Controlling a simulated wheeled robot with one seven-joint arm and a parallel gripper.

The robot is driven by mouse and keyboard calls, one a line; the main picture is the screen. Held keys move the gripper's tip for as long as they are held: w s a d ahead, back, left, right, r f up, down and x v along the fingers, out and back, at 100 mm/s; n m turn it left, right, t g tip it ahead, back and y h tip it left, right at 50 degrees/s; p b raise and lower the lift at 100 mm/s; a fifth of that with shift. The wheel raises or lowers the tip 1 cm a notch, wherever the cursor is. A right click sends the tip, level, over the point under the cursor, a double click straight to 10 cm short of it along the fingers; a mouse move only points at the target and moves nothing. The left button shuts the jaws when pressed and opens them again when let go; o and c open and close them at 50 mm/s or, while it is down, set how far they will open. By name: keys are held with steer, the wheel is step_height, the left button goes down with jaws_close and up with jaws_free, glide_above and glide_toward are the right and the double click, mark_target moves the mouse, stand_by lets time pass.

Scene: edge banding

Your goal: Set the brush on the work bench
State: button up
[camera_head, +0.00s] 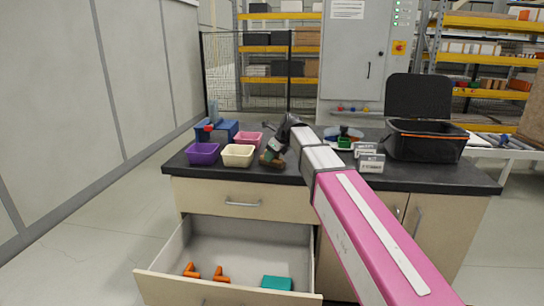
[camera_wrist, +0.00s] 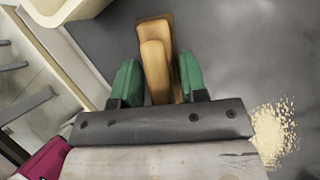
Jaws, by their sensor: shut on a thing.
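The brush (camera_wrist: 155,60) shows as a tan wooden piece between the green fingers of my gripper (camera_wrist: 158,78) in the wrist view. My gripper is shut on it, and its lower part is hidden. In the head view my gripper (camera_head: 273,150) is at the front of the work bench (camera_head: 430,178), just right of a cream bin (camera_head: 238,155), with the brown brush (camera_head: 271,159) low at its tips. The brush is over the dark bench top; I cannot tell whether it touches it.
A purple bin (camera_head: 202,154) and a pink bin (camera_head: 248,138) stand near the cream one. A pale pile of shavings (camera_wrist: 274,130) lies right of my gripper. A black lidded crate (camera_head: 425,142) stands at right. Below, an open drawer (camera_head: 240,246) holds orange pieces and a teal box.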

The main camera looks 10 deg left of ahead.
steer(key=o, duration=1)
steer(key=shift+f, duration=0.15)
steer(key=shift+c, duration=0.2)
steer(key=v, duration=1.2)
